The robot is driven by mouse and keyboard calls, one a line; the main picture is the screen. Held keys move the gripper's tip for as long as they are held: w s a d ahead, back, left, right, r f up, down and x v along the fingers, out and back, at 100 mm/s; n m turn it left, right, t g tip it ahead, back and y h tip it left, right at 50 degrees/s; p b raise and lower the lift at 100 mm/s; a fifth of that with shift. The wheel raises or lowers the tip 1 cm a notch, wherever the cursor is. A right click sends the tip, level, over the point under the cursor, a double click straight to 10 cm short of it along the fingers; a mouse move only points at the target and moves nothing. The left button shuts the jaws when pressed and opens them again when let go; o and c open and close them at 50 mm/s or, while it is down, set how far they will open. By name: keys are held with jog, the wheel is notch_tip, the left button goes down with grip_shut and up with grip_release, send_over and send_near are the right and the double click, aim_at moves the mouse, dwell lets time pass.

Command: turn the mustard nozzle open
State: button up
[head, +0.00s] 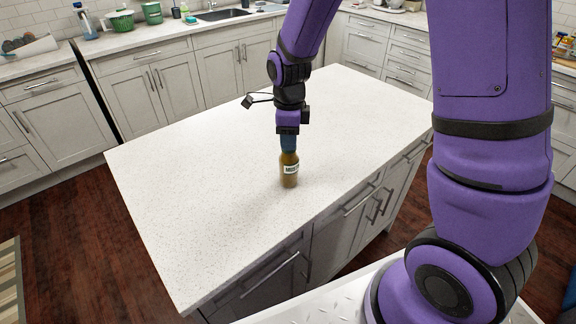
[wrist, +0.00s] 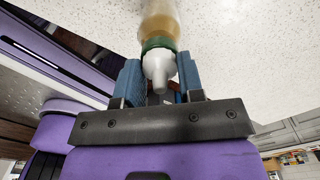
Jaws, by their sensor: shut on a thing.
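A brown mustard bottle (head: 289,172) with a pale label stands upright on the white speckled island top (head: 200,170). In the wrist view the bottle (wrist: 161,22) shows a green collar (wrist: 158,43) and a white nozzle (wrist: 158,68). My gripper (head: 288,143) comes straight down over the bottle's top. In the wrist view the two blue fingers of my gripper (wrist: 159,80) stand on either side of the nozzle and are shut on it. The fingers hide the nozzle in the head view. I cannot tell how far the nozzle is turned.
The island top around the bottle is clear. A counter along the back holds a sink (head: 222,14), a green basket (head: 121,20), a green pot (head: 152,12) and a soap bottle (head: 84,22). My purple arm fills much of the right side.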

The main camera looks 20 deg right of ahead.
jog(key=shift+n, duration=0.9)
jog(key=shift+n, duration=1)
jog(key=shift+n, duration=1)
jog(key=shift+n, duration=0.9)
